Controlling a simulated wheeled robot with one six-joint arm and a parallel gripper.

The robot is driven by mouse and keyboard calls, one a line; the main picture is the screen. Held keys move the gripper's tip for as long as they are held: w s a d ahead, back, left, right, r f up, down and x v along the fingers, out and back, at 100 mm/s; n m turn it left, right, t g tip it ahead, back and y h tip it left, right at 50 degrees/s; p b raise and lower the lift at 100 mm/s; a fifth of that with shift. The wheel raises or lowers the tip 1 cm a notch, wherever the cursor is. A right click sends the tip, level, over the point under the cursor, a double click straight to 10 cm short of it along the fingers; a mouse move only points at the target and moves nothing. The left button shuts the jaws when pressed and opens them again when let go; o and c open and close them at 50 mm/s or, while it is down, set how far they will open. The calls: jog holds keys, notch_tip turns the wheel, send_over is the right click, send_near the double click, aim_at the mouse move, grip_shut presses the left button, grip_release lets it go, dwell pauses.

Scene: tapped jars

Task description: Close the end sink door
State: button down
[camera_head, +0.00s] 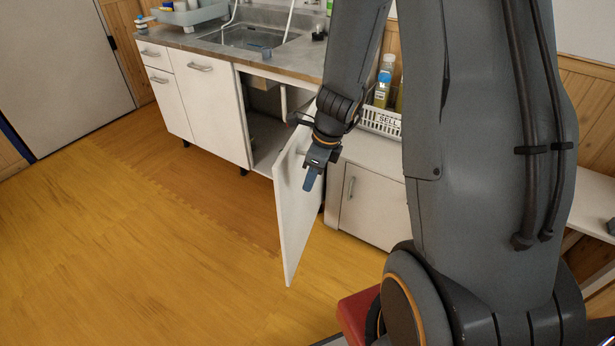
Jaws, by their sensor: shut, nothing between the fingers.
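The end sink door (290,222) is a white cabinet door that stands wide open, swung out from the right end of the sink cabinet. Its opening (262,130) shows a dark interior with a pipe or the sink's underside above. My gripper (310,183) is shut and empty, pointing down at the upper part of the door. It overlaps the door in the picture; I cannot tell if it touches. The door's handle is not clearly visible, and my gripper and wrist hide part of the door's top edge.
A closed white door (208,112) and drawers stand left of the opening. The sink (248,37) is set in the grey counter above. A low white cabinet (370,204) with a basket (380,121) of bottles stands right of the open door. The wooden floor (130,240) at left is clear.

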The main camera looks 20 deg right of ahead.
jog(key=w+a+f, duration=0.3)
jog(key=a+f, duration=0.1)
jog(key=f, duration=0.1)
jog(key=shift+w+f, duration=0.15)
jog(key=shift+f, duration=0.05)
jog(key=shift+a, duration=0.1)
